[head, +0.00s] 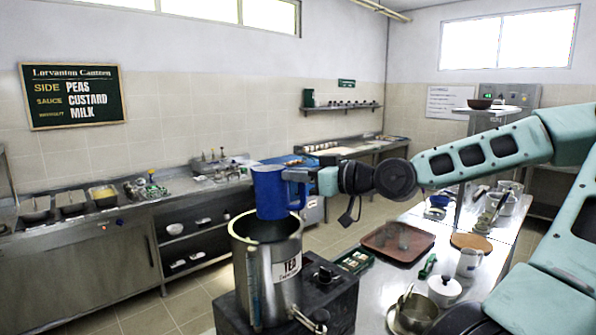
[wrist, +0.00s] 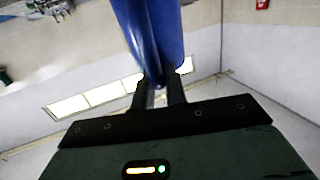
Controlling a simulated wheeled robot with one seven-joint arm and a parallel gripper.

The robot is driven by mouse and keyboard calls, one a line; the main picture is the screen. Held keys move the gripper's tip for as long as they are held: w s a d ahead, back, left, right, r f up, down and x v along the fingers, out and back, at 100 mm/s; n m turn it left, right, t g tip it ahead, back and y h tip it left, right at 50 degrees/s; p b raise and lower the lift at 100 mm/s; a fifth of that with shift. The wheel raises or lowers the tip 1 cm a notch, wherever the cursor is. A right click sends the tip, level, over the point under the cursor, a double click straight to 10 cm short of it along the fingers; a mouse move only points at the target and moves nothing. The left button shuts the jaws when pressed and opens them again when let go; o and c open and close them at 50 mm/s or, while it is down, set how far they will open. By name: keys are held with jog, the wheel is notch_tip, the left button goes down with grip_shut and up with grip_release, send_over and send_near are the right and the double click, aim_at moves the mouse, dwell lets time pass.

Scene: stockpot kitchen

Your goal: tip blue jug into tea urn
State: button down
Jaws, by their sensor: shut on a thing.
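The blue jug (head: 270,193) is held by my gripper (head: 306,182) above the open tea urn (head: 266,268). The jug looks upright or nearly so in the head view, its base close to the urn's rim. In the wrist view the jug (wrist: 150,35) fills the top middle, with my gripper's fingers (wrist: 160,92) shut at its handle. The urn is a steel cylinder with a "TEA" label and a tap, and its top is open. The jug's contents are hidden.
The urn stands on a dark block (head: 335,297) left of a steel table. A counter (head: 105,262) runs along the back wall.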

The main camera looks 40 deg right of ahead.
jog(key=shift+w+a+r+g+h+p, duration=0.2)
jog(key=shift+r+g+p, duration=0.5)
jog(key=shift+p, duration=0.55)
jog(key=shift+w+d+r+g+h+p, duration=0.2)
jog(key=shift+r+g+p, duration=0.4)
jog(key=shift+p, duration=0.6)
jog(key=shift+a+r+g+h+p, duration=0.1)
jog(key=shift+r+g+h+p, duration=0.2)
jog(key=shift+r+g+p, duration=0.7)
jog(key=g+p, duration=0.1)
jog(key=w+p, duration=0.1)
jog(key=w+a+g+h, duration=0.1)
jog(key=shift+r+g+p, duration=0.3)
jog(key=shift+p, duration=0.1)
jog(key=shift+w+a+f+g+h, duration=0.4)
jog(key=shift+w+f+g+h, duration=0.1)
jog(key=shift+w+g, duration=0.75)
jog(key=shift+w+a+f+g+h, duration=0.45)
jog(key=shift+w+f+g, duration=0.1)
jog(key=shift+w+g, duration=0.75)
jog(key=shift+w+a+f+g+h, duration=0.4)
jog(key=shift+w+f+g+h, duration=0.1)
jog(key=shift+w+g, duration=0.75)
jog(key=w+a+f+g+h, duration=0.1)
jog(key=w+a+g+h, duration=0.1)
jog(key=w+g, duration=0.4)
jog(key=shift+f, duration=0.15)
jog(key=shift+w, duration=0.1)
jog(key=shift+b, duration=0.5)
